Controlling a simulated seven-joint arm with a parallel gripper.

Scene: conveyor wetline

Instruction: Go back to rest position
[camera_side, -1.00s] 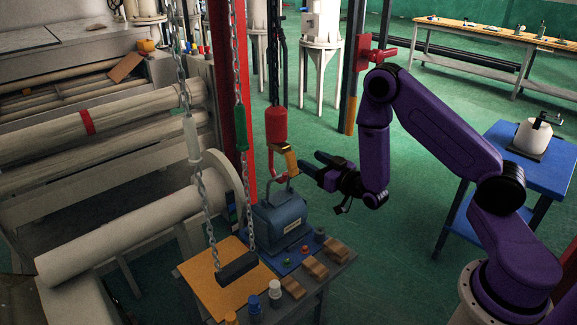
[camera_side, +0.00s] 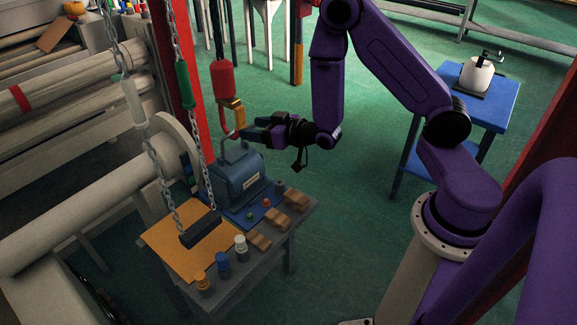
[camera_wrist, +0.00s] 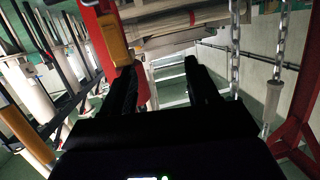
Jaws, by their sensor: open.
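My gripper (camera_side: 262,128) is at the end of my purple arm, above and a little right of the blue machine box (camera_side: 232,183). In the wrist view its two dark fingers (camera_wrist: 158,85) stand apart with nothing between them. The wrist view shows the yellow part (camera_wrist: 113,40) to the left of the fingers.
Chains with a black bar (camera_side: 200,229) hang over an orange board on the small table. Colored knobs and several brown blocks sit there. A blue table (camera_side: 490,104) holds a white container (camera_side: 475,75). Green floor is open between.

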